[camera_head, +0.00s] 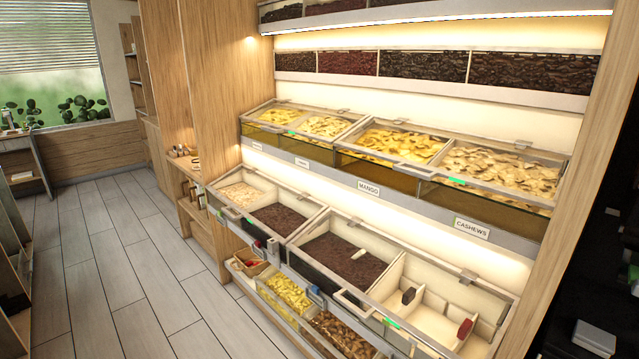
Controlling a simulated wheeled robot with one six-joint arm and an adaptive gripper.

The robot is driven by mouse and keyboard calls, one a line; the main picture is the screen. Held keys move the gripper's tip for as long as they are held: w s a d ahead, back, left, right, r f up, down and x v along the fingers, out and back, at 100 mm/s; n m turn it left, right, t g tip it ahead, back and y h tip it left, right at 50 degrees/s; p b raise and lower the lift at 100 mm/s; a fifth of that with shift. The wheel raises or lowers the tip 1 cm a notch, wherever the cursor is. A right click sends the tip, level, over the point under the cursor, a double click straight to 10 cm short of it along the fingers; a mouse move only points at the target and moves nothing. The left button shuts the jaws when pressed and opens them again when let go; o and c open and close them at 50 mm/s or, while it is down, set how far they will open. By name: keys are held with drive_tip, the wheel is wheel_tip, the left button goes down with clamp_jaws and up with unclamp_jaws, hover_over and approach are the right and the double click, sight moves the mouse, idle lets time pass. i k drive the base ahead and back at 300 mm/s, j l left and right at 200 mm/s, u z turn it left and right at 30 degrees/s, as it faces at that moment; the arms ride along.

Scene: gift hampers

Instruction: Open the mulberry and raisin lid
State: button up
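The likely mulberry and raisin bin is at the left of the lower display row. It has one compartment of pale pieces (240,191) and one of dark pieces (283,219). Its clear, framed lid (262,198) appears to lie down over both compartments, sloping toward the front. A pale handle shows at its front edge. I cannot read a mulberry or raisin label. My gripper is not in view.
Right of it are a dark-filled bin (340,262) and a white divided bin (440,318) holding small dark and red pieces. Above are yellow-filled bins with MANGO (369,189) and CASHEWS (472,229) labels. Drawers (288,292) lie below. The tiled floor (130,260) at left is clear.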

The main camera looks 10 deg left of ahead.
sight(250, 218)
drive_tip(key=i+j+u, duration=0.2)
drive_tip(key=i+u, duration=0.6)
drive_tip(key=i, duration=0.15)
drive_tip(key=i+u, duration=0.4)
drive_tip(key=i+j+z, duration=0.35)
drive_tip(key=i, duration=0.3)
drive_tip(key=i+j+z, duration=0.4)
drive_tip(key=i, duration=0.25)
drive_tip(key=i+j+z, duration=0.35)
drive_tip(key=i+j, duration=0.15)
drive_tip(key=j, duration=0.3)
